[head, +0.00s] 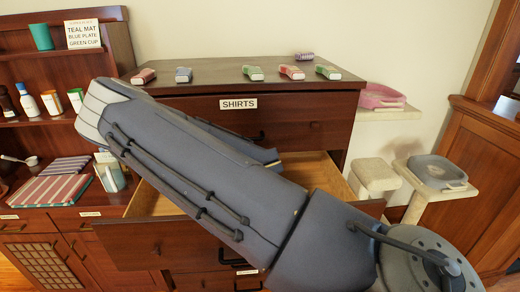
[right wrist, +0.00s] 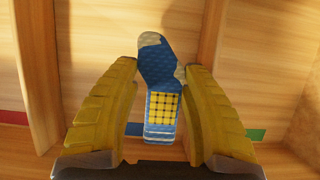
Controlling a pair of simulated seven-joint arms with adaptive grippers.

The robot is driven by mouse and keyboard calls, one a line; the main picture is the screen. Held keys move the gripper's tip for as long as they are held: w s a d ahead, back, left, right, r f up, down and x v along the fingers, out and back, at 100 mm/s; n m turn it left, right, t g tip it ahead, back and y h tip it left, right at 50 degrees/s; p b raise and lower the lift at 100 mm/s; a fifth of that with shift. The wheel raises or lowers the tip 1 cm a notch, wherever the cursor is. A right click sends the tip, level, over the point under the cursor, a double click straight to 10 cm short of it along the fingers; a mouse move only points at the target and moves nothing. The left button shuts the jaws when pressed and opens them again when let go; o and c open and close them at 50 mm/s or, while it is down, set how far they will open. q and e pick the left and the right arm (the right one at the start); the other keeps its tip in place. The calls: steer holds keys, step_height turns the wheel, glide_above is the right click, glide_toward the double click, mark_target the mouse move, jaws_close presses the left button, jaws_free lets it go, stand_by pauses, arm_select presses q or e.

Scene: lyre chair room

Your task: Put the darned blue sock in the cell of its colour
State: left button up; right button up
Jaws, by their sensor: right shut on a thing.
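The darned blue sock (right wrist: 160,85) has a yellow grid patch and a pale toe. In the right wrist view it is between the two yellow fingers of my right gripper (right wrist: 162,115), which is shut on it. Below is the wooden inside of the open drawer (head: 325,172). The sock lies over the middle cell, the one with a blue strip (right wrist: 135,129); its height above the floor is hard to tell. My right arm hides the gripper, sock and most of the drawer in the head view. My left gripper is not in view.
Wooden dividers (right wrist: 208,40) separate the middle cell from a cell with a red strip (right wrist: 14,117) and one with a green strip (right wrist: 255,135). Several small coloured items, such as a blue one (head: 183,75), stand on the dresser top (head: 215,70). Pedestals stand at right.

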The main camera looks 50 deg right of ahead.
steer(key=shift+f, duration=0.6)
steer(key=o, duration=1)
steer(key=shift+r, duration=0.1)
steer(key=shift+r, duration=0.25)
steer(key=v, duration=1.2)
steer(key=shift+r, duration=0.3)
